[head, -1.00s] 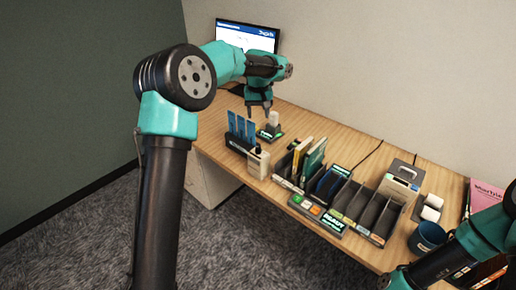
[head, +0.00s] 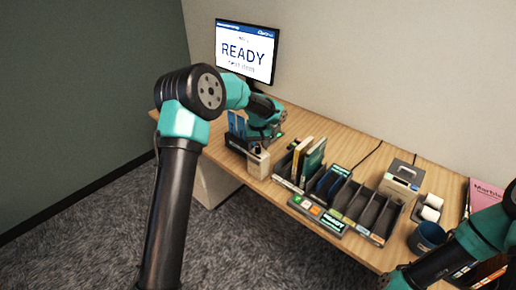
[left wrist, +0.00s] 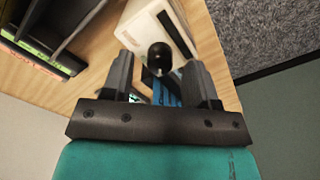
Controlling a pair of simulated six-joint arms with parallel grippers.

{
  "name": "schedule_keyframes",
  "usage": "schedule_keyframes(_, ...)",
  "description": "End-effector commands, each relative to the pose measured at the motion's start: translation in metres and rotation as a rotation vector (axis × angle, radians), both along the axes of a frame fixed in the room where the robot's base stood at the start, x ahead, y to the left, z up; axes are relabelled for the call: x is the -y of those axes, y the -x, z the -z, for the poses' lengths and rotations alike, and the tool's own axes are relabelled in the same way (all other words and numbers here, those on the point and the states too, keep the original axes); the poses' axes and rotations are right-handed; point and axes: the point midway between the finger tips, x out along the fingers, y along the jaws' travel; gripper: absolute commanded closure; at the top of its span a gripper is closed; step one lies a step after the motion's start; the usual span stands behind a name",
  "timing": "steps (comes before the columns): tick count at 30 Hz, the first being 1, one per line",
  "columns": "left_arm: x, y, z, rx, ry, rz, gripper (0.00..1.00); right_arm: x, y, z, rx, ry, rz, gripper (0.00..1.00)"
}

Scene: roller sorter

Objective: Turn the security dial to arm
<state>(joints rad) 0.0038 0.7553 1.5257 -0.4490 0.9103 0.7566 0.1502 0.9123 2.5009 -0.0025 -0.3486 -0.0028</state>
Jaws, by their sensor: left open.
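My left gripper (head: 264,138) is low over the far left part of the desk, behind a beige box (head: 258,163) and beside the blue cards (head: 236,124). In the left wrist view my left gripper (left wrist: 159,64) is open. A round black knob (left wrist: 160,56) on the beige box (left wrist: 150,24) appears between its fingertips; I cannot tell whether they touch it. Blue cards (left wrist: 167,92) show between the fingers. The small white object on the green-lit base is hidden behind the gripper in the head view. My right gripper is not clearly visible.
A monitor (head: 245,51) reads READY. A dark sorter (head: 366,207) with several slots and a lit panel (head: 332,223) stand on the desk (head: 345,130). A blue mug (head: 427,237) is at the right. The desk's back middle is clear.

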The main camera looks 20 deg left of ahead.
Motion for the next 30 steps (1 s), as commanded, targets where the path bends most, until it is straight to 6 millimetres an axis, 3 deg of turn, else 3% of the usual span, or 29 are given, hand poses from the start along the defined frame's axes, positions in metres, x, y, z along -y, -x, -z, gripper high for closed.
schedule_keyframes(4, -0.0001, 0.0004, 0.0118, -0.001, 0.000, 0.000, 0.46, 0.0000, 0.0000, 0.0000, 0.000, 0.000, 0.000, 0.57)
schedule_keyframes(14, 0.0000, 0.0001, 0.0138, 0.000, 0.000, 0.000, 0.47, 0.0000, 0.0000, 0.0000, 0.000, 0.000, 0.000, 0.57)
schedule_keyframes(30, 0.0000, 0.0001, 0.0135, 0.000, 0.000, 0.001, 0.96, 0.0000, 0.0000, 0.0000, 0.000, 0.000, 0.000, 0.57)
